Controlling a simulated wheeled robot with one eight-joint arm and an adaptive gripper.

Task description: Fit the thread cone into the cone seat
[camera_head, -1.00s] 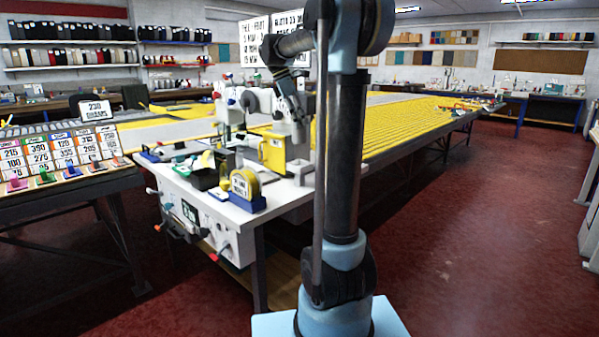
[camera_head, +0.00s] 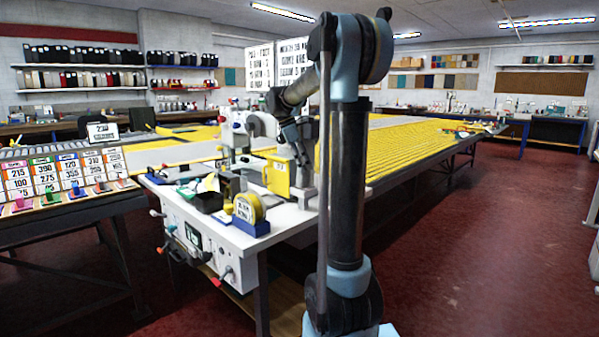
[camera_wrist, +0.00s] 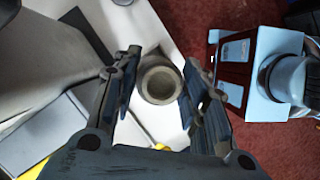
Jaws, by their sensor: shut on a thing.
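My gripper (camera_wrist: 157,92) points down over the white table (camera_wrist: 150,28), with its two dark fingers on either side of a grey, round, hollow-topped piece. This is the thread cone (camera_wrist: 160,83), and my gripper is shut on it. In the head view my gripper (camera_head: 301,150) is low over the right end of the table, just right of a yellow panel. The cone is small and partly lost behind my arm there. I cannot make out the cone seat clearly; it may be hidden under the cone, and I cannot tell whether they touch.
The yellow panel (camera_head: 278,176) stands close left of my gripper. A yellow tape roll in a blue holder (camera_head: 250,212) and a black bin (camera_head: 208,201) are farther left. A white sewing machine (camera_head: 236,130) stands behind. Red floor (camera_head: 480,240) is open at right.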

